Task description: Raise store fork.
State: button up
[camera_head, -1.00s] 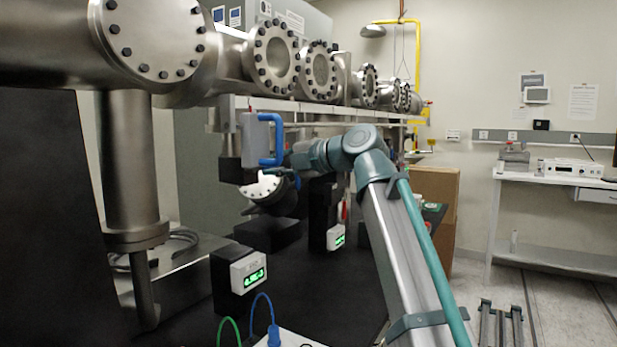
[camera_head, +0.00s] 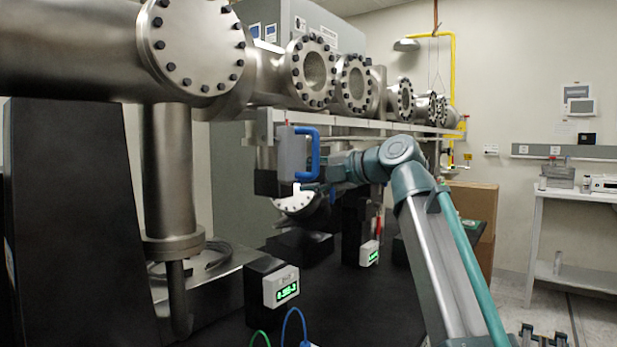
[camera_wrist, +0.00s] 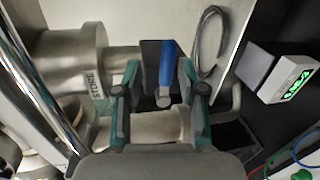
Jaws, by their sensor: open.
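A blue handle (camera_head: 307,154) is fixed to a grey block (camera_head: 291,153) below the long rail in the head view. In the wrist view the blue handle (camera_wrist: 167,64) stands between the two fingers of my gripper (camera_wrist: 160,78), with gaps visible on both sides. The fingers are spread and hold nothing. A label reading "STORE" (camera_wrist: 95,80) is on a metal cylinder (camera_wrist: 72,53) left of the fingers. In the head view my gripper is mostly hidden behind the handle and block. I cannot tell how far the handle reaches into the jaws.
A steel beamline with bolted flanges (camera_head: 310,73) runs overhead. Below stand black boxes with green displays (camera_head: 287,290) and a thick vertical pipe (camera_head: 167,180). A coiled cable (camera_wrist: 209,45) lies near the fingers. Open floor and a white table (camera_head: 575,197) are at right.

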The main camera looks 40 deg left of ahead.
jog(key=d+r, duration=0.2)
jog(key=d, duration=0.9)
jog(key=shift+s+d, duration=0.3)
jog(key=shift+d, duration=0.1)
jog(key=shift+r, duration=0.25)
